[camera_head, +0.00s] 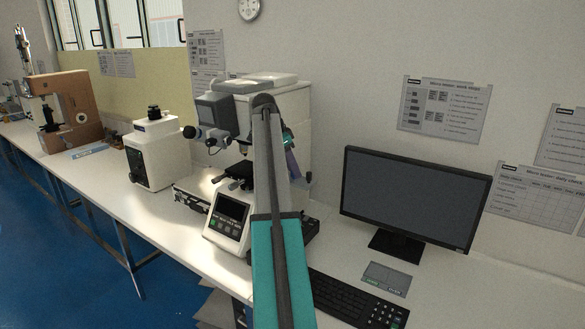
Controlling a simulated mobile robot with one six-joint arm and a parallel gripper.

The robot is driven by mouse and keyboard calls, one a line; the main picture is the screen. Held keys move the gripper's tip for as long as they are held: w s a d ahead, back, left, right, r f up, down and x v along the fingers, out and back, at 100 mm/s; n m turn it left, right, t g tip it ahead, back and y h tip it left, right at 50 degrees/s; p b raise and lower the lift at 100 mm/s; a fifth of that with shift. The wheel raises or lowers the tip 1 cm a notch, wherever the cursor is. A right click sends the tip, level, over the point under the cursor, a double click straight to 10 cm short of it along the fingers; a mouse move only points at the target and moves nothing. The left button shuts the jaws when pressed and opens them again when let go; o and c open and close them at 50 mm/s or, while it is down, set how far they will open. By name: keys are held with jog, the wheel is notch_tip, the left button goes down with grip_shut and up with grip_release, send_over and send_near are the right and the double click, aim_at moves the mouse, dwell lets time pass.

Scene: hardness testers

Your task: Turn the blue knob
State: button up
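The white micro hardness tester (280,103) stands on the bench in the middle of the picture. My teal and grey arm rises in front of it and hides much of its right part. I cannot make out a blue knob for certain. A small teal part and a bluish-purple part show just right of my arm's grey link, against the tester. They look like the wrist end of my arm, but I cannot tell surely. My gripper's fingertips cannot be made out, so its opening and its distance from any knob are unclear.
The tester's control panel (231,209) faces front. A monitor (413,197) and a keyboard (354,300) are on the right of the bench. A white instrument (152,153) and a brown tester (82,95) stand to the left. Bare bench top (152,217) lies along the front.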

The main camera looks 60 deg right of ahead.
jog(key=b+v, duration=0.3)
jog(key=v, duration=0.9)
dwell(0.3)
jog(key=shift+s+d, duration=0.1)
jog(key=shift+s, duration=0.05)
dwell(0.4)
